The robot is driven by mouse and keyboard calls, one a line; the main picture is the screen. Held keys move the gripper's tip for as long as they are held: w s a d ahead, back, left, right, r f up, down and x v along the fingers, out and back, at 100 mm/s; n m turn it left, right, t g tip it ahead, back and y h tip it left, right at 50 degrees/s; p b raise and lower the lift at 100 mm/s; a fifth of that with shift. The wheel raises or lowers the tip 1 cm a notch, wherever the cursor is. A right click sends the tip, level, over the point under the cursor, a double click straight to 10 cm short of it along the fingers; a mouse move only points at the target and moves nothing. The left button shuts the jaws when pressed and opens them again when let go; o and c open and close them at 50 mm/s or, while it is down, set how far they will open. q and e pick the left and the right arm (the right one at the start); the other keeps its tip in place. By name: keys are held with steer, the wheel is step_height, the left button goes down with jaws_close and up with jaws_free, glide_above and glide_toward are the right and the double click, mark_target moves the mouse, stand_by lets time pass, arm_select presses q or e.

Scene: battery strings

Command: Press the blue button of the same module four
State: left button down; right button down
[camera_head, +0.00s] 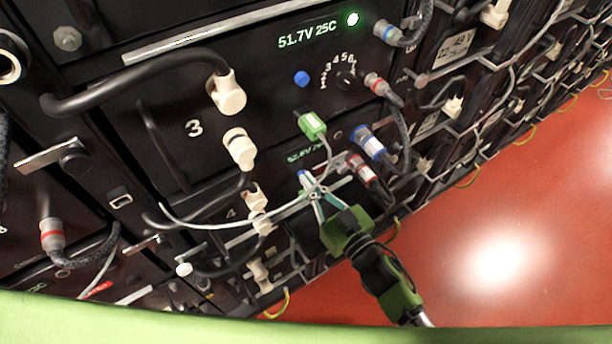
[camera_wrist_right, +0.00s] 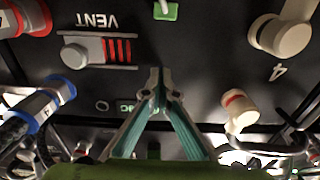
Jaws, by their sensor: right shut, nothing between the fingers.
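Module four (camera_head: 225,190) is the dark panel below module three, and its number 4 also shows in the right wrist view (camera_wrist_right: 277,72). My right gripper (camera_head: 312,188) reaches up from the lower right to module four's front, just below its partly covered green display (camera_head: 300,157). Its fingers are shut with nothing between them. In the right wrist view the closed fingertips (camera_wrist_right: 155,78) point at the dark panel. A small blue patch (camera_head: 302,174) shows beside the fingertips; I cannot tell if it is the button or whether they touch it. My left gripper is not in view.
Module three has its own blue button (camera_head: 301,79) and a dial (camera_head: 346,79). A green plug (camera_head: 312,123) with a grey cable hangs close above my right gripper. Blue-ringed (camera_head: 370,143) and red-ringed (camera_head: 362,168) connectors stand to its right. Red floor (camera_head: 450,260) is clear at the lower right.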

steer(key=p+v, duration=0.1)
steer(key=v, duration=0.7)
steer(key=shift+p, duration=0.35)
steer(key=shift+w, duration=0.15)
